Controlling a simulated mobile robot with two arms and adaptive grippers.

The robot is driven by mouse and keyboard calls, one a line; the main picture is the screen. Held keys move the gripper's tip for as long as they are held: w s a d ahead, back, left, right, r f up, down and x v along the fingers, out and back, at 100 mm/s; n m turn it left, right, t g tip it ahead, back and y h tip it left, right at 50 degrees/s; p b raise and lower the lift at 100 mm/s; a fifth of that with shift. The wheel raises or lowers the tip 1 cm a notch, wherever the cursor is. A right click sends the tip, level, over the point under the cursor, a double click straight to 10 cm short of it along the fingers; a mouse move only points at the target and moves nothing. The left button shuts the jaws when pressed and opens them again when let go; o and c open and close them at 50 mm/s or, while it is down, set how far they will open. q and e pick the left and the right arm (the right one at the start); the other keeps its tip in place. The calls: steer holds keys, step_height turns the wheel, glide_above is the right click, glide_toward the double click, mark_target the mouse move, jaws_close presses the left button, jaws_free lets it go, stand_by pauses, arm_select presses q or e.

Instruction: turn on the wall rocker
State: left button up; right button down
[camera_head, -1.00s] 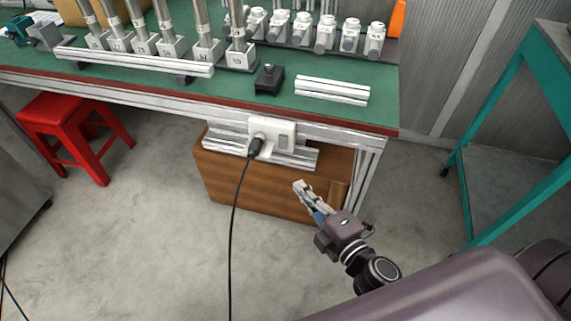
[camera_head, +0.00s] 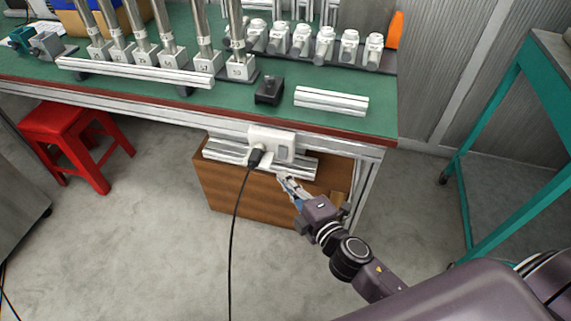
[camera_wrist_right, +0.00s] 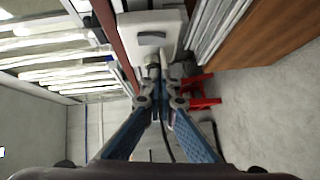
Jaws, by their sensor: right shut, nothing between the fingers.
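The white wall socket unit (camera_head: 270,143) is mounted on the front rail under the workbench edge. Its rocker (camera_head: 283,153) is on the right half, and a black plug (camera_head: 256,156) with a hanging cable sits in the left half. In the right wrist view, the grey rocker (camera_wrist_right: 152,39) shows on the white plate (camera_wrist_right: 170,22), with the plug partly hidden behind the fingers. My right gripper (camera_head: 282,179) is shut and empty, just below the socket unit and apparently apart from it. It also shows in the right wrist view (camera_wrist_right: 157,85). My left gripper is not in view.
The green workbench (camera_head: 330,122) carries several metal cylinders, white fittings and a black block (camera_head: 269,91). A wooden box (camera_head: 235,195) stands under it. A red stool (camera_head: 75,135) is at left, a teal frame (camera_head: 500,100) at right. The black cable (camera_head: 234,230) hangs to the floor.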

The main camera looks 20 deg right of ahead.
mark_target(280, 158)
steer(key=w, duration=0.1)
steer(key=w+d, duration=0.1)
steer(key=w, duration=0.1)
steer(key=w+f, duration=0.1)
steer(key=w, duration=0.1)
steer(key=shift+w+d, duration=0.2)
steer(key=shift+d, duration=0.2)
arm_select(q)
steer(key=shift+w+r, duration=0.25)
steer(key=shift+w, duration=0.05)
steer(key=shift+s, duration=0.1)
arm_select(e)
steer(key=b, duration=0.3)
steer(key=shift+w+d+f+n+t, duration=0.15)
steer(key=shift+w+f+n+t, duration=0.1)
steer(key=shift+n+t, duration=0.05)
steer(key=shift+r, duration=0.15)
steer(key=shift+s+d, duration=0.1)
steer(key=shift+s, duration=0.5)
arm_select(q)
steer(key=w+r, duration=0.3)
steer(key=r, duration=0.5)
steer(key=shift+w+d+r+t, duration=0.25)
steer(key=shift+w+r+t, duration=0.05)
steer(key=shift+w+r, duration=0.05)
arm_select(e)
steer(key=v, duration=1)
steer(key=shift+s, duration=0.4)
